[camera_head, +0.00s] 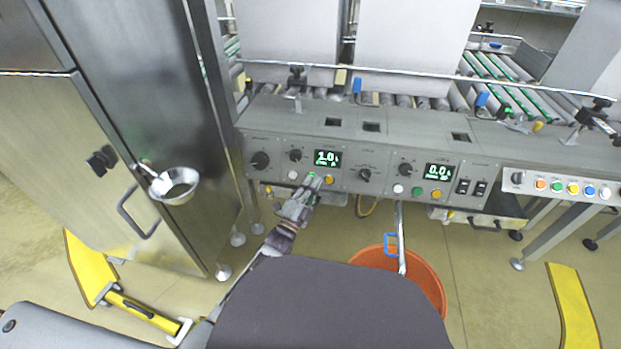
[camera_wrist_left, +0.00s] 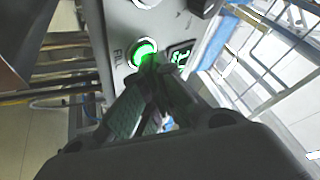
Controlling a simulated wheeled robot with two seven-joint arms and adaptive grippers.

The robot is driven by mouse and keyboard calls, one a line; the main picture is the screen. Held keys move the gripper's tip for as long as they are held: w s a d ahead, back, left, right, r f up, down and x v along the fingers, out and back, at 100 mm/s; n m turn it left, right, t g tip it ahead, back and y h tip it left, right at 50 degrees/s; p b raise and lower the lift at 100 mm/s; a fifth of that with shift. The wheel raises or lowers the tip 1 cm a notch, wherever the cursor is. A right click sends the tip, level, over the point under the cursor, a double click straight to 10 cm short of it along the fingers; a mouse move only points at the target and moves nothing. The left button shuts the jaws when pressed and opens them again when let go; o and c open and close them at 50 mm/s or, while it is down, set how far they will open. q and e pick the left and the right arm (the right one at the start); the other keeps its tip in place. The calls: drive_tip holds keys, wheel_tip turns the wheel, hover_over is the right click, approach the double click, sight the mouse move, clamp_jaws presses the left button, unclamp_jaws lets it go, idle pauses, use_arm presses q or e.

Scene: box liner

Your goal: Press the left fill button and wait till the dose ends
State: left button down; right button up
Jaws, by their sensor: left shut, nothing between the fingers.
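The control panel (camera_head: 385,165) runs along the front of the machine. Its left display (camera_head: 327,158) reads about 1.0 and its right display (camera_head: 439,171) about 0.0, both in green. My left gripper (camera_head: 311,182) is shut and empty, with its fingertips at the left green fill button (camera_head: 312,175). In the left wrist view, the button (camera_wrist_left: 145,50) glows bright green, and my fingertips (camera_wrist_left: 152,64) are at its lower edge. I cannot tell how far it is pressed in. My right gripper is not in view.
A white button (camera_head: 292,175) and an orange button (camera_head: 329,180) flank the green one. An orange bucket (camera_head: 432,284) stands below the panel. A steel cabinet (camera_head: 130,110) with a metal bowl (camera_head: 176,187) is at left. Roller conveyors (camera_head: 492,68) lie behind the panel.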

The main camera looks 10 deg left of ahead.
use_arm(q)
drive_tip(key=shift+s+r, duration=0.1)
drive_tip(key=shift+s+r+p, duration=0.2)
drive_tip(key=shift+s+p, duration=0.45)
drive_tip(key=shift+p, duration=0.15)
drive_tip(key=shift+s+r+p, duration=0.3)
drive_tip(key=shift+s+p, duration=0.4)
drive_tip(key=shift+s, duration=0.1)
drive_tip(key=shift+s+r+p, duration=0.25)
drive_tip(key=shift+s+p, duration=0.45)
drive_tip(key=shift+s, duration=0.05)
drive_tip(key=shift+s+r+p, duration=0.3)
drive_tip(key=shift+s+p, duration=0.4)
drive_tip(key=shift+s, duration=0.1)
drive_tip(key=shift+s+f, duration=0.15)
